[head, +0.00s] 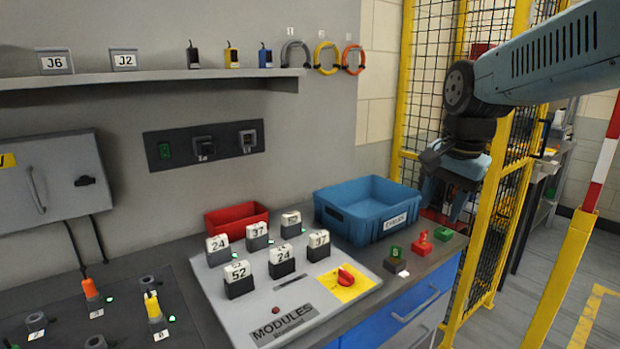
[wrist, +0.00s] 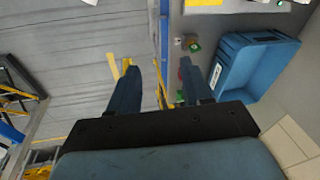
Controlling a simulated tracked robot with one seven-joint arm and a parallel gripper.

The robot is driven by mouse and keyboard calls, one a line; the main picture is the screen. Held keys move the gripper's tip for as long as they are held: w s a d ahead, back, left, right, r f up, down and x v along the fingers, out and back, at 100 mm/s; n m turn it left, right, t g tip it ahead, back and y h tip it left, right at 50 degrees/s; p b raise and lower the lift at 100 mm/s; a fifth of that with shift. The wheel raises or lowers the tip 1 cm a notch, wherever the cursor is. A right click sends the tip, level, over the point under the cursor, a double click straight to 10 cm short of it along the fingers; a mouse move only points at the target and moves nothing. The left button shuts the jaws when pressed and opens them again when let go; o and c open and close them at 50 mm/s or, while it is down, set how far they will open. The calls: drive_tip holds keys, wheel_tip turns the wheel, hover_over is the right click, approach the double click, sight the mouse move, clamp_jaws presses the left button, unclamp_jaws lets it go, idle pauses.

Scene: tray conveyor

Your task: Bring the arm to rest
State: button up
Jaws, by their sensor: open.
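My gripper (head: 447,200) hangs from my blue-grey arm at the right of the head view, over the right end of the bench by the yellow-framed mesh fence. In the wrist view my gripper (wrist: 160,85) has its two dark blue fingers spread apart, with only floor and bench edge between them. It is open and empty. In the head view the fingers partly hide behind the wrist and look dark against the fence.
A blue bin (head: 368,207) stands left of my gripper. Small green and red blocks (head: 422,243) lie near the bench's right end. A grey module panel (head: 285,280) holds several numbered modules. The yellow fence post (head: 502,190) is close beside my arm. Open floor lies right.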

drive_tip(key=s+f+n+t, duration=0.1)
drive_tip(key=s+n+t, duration=0.2)
drive_tip(key=s+n, duration=0.6)
drive_tip(key=shift+s+a+f, duration=0.3)
drive_tip(key=shift+s+f, duration=0.05)
drive_tip(key=shift+s, duration=0.15)
